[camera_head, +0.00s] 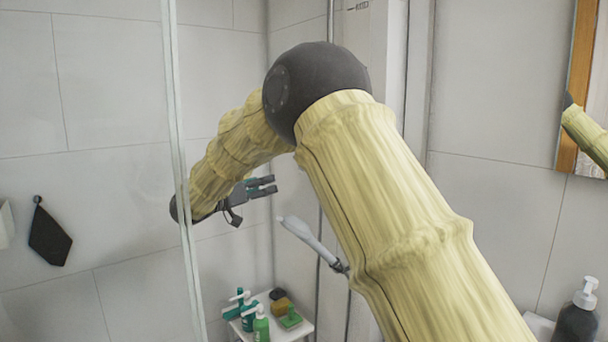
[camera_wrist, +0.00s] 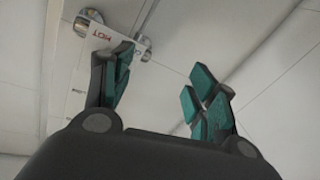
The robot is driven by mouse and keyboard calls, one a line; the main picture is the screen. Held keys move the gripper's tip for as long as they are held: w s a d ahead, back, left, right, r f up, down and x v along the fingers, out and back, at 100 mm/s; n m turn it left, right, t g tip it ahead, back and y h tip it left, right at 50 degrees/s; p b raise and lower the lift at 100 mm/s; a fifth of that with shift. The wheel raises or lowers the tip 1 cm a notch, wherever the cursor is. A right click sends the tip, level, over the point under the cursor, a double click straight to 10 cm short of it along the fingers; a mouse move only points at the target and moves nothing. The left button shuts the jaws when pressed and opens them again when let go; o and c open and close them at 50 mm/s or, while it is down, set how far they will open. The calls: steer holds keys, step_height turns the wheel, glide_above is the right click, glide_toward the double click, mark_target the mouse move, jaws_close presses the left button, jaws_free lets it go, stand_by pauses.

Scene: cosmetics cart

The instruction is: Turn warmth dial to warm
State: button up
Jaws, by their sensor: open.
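In the wrist view, a white panel (camera_wrist: 66,62) carries the red word HOT and smaller text too blurred to read. A round chrome fitting (camera_wrist: 88,20) sits at its upper part. A second chrome piece (camera_wrist: 143,42) is partly hidden behind my left finger. I cannot tell which of them is the warmth dial. My gripper (camera_wrist: 163,70) is open and empty. Its left finger overlaps the panel, and its right finger is over bare wall. Contact cannot be told. The head view also shows my gripper (camera_head: 262,186) beside the tiled corner; no dial shows there.
A glass edge (camera_head: 181,130) runs vertically left of my gripper. A hand shower (camera_head: 308,240) hangs below and right of it. A white cart (camera_head: 300,329) below holds several bottles, including a green one (camera_head: 261,326). A dark cloth (camera_head: 48,236) hangs on the left wall.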

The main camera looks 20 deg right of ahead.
steer(key=s+d+r+m+g+h, duration=0.1)
steer(key=s+r+m+g+h, duration=0.2)
steer(key=r, duration=0.4)
steer(key=w+d+y+p, duration=0.1)
steer(key=w+d, duration=0.1)
steer(key=d, duration=0.8)
steer(key=shift+w+f+g, duration=0.25)
steer(key=shift+g, duration=0.15)
steer(key=shift+d, duration=0.1)
steer(key=c, duration=1)
